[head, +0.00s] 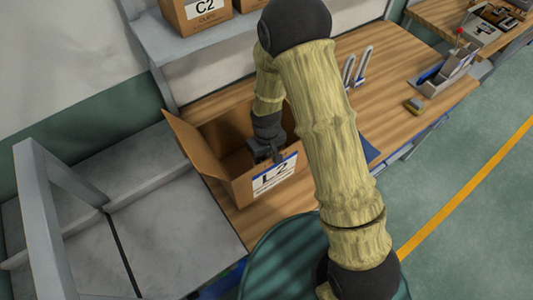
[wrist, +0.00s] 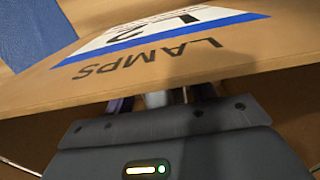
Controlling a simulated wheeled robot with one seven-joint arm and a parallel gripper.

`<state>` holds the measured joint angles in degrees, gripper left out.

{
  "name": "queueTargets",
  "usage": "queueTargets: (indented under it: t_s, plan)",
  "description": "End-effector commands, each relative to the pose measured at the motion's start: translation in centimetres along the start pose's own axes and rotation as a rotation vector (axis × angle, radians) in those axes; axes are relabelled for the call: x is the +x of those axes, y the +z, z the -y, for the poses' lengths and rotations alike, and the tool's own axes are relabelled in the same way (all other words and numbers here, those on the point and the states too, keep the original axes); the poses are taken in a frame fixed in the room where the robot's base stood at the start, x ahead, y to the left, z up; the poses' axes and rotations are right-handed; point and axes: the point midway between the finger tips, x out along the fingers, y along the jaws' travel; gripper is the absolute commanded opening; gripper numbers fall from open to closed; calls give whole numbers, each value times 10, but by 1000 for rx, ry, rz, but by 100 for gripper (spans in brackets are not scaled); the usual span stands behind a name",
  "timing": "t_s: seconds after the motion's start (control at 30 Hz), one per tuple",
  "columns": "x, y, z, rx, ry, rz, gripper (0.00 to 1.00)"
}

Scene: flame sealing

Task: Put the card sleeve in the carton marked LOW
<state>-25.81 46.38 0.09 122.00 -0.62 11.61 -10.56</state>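An open brown carton (head: 225,140) stands on the wooden bench, its front label reading L2. In the wrist view its label panel (wrist: 200,65) reads L2 and LAMPS and fills the upper part. I see no carton marked LOW. My gripper (head: 272,155) reaches down into the L2 carton, close behind its label wall. In the wrist view its fingers (wrist: 160,99) show only as short stubs below the panel edge, with a pale grey patch between them. Their tips are hidden, so I cannot tell whether they hold anything. I cannot make out a card sleeve.
A carton marked C2 (head: 196,12) stands on the shelf above, with another partly seen beside it. A blue flat thing (head: 369,150) lies right of the L2 carton.

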Motion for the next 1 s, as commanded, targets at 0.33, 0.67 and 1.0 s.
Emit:
queueTargets:
  t_s: [0.33, 0.67, 1.0]
  plan:
    - [-1, 0, 0, 0, 0, 0, 70]
    - [-20, -1, 0, 0, 1, -5, 70]
    - [-66, -1, 0, 0, 1, -6, 70]
